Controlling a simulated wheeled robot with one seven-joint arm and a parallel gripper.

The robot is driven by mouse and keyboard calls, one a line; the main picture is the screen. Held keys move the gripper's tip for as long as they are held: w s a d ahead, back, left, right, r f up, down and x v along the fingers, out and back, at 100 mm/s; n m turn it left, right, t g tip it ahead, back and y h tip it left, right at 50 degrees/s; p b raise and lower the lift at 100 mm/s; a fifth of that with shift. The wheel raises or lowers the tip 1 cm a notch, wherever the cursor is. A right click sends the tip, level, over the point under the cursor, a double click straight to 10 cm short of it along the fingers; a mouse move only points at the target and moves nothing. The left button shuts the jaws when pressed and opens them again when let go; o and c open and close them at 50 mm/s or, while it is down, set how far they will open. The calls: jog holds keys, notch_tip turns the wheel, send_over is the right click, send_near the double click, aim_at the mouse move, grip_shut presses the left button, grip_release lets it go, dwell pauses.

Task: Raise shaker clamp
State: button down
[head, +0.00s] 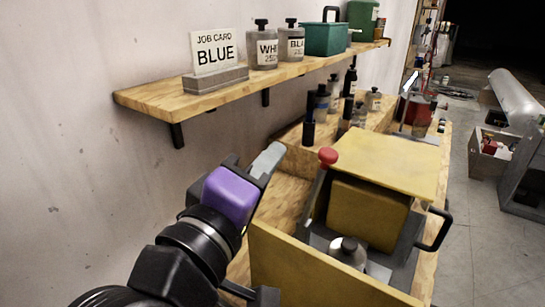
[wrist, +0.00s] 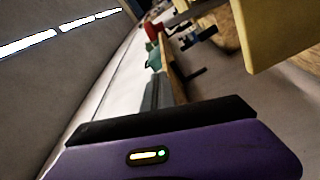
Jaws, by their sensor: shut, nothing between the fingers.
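The yellow shaker (head: 385,165) stands on the wooden bench, its front open. A grey bottle with a dark cap (head: 348,250) sits inside it, low at the front. A lever with a red knob (head: 328,156) rises at the shaker's left side; the clamp itself is hard to make out. My gripper (head: 268,160), purple with grey fingers, is shut and empty. It is left of the red knob, apart from it in the picture. In the wrist view, a yellow panel (wrist: 280,30) shows at upper right, and my purple gripper body fills the bottom.
A wall shelf (head: 170,97) above carries a job card reading BLUE (head: 215,50), labelled bottles (head: 262,50) and a green toolbox (head: 325,38). Several small bottles (head: 320,103) stand on the bench behind the shaker.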

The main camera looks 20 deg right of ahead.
aim_at(315, 191)
jog(key=w+d+f+p, duration=0.1)
jog(key=w+d, duration=0.1)
jog(key=d, duration=0.4)
jog(key=shift+d+p, duration=0.35)
jog(key=shift+d, duration=0.05)
